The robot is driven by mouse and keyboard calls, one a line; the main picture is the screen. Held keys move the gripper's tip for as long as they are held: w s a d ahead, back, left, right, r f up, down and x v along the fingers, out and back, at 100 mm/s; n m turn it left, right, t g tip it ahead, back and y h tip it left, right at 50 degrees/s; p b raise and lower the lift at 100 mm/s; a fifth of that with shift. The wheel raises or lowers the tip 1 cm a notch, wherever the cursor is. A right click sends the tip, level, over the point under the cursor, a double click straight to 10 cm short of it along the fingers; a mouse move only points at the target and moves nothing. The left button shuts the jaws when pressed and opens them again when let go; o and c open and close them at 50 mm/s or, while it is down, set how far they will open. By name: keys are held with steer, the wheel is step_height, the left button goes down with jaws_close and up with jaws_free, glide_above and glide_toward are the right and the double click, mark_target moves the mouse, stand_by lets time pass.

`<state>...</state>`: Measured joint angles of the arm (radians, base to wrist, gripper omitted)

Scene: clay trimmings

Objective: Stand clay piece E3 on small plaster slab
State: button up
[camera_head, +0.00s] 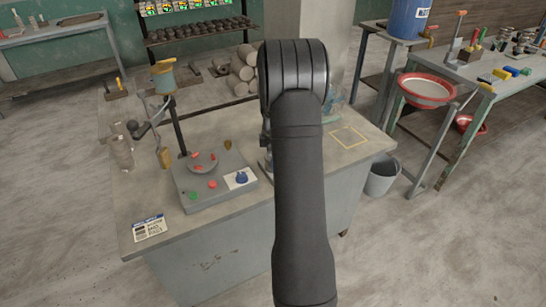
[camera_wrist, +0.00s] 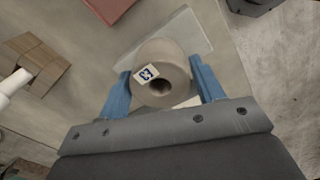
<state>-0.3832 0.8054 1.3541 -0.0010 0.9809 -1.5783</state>
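Clay piece E3 (camera_wrist: 164,58) is a grey-beige cylinder with a round hole in its near end and a small white label in the wrist view. My gripper (camera_wrist: 161,72) has one blue finger on each side of it, and both fingers appear to press against its sides. A pale flat slab (camera_wrist: 194,30), which looks like the small plaster slab, shows behind and around the piece. I cannot tell whether the piece touches the slab. In the head view my dark arm hides the gripper, the piece and the slab.
In the wrist view, a brown block-like object (camera_wrist: 38,62) and a white cylinder (camera_wrist: 14,84) lie left, a reddish board (camera_wrist: 108,8) at the top. In the head view, a grey station with red pieces (camera_head: 215,190) stands left of my arm; a yellow square outline (camera_head: 349,138) is empty.

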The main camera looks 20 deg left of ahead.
steer(key=shift+o, duration=1.1)
steer(key=shift+r, duration=0.1)
step_height(320, 180, up, 12)
steer(key=shift+r, duration=0.15)
step_height(320, 180, down, 12)
steer(key=shift+r, duration=1.8)
steer(key=shift+f, duration=0.1)
